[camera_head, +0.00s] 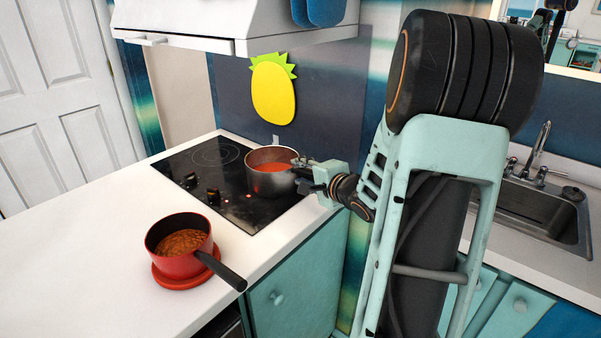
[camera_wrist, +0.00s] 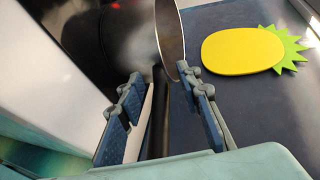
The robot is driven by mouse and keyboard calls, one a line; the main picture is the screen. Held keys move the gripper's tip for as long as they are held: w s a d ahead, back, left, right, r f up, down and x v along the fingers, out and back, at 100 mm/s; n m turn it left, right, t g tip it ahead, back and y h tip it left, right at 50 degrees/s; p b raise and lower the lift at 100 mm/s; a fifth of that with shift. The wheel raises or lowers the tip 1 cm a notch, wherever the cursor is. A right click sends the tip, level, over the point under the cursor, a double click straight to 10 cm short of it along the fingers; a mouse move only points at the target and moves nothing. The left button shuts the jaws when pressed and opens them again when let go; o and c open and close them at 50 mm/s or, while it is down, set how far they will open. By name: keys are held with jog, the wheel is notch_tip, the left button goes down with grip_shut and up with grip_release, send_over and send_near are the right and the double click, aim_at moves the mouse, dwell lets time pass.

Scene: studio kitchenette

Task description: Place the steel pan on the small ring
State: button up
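The steel pan (camera_head: 268,182) holds orange-red contents and stands upright at the right side of the black hob (camera_head: 225,205). Its steel side also shows in the wrist view (camera_wrist: 170,35). My gripper (camera_head: 302,174) is at the pan's right side, at handle height. In the wrist view my gripper (camera_wrist: 160,76) has its fingers apart, with a dark strip that looks like the pan's handle (camera_wrist: 157,115) between them. Gaps seem to show beside the strip. A ring marking (camera_head: 214,155) is bare at the hob's back left; the pan hides the surface under it.
A red pan (camera_head: 180,262) with brown food stands on a red trivet (camera_head: 183,281) on the white counter (camera_head: 95,265), its black handle pointing front right. Dark knobs (camera_head: 212,195) stand on the hob. A yellow pineapple board (camera_head: 273,90) is on the wall behind. The hood (camera_head: 215,20) hangs above.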

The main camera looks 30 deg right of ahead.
jog(key=p+v, duration=0.2)
jog(key=v, duration=0.9)
jog(key=shift+r, duration=0.1)
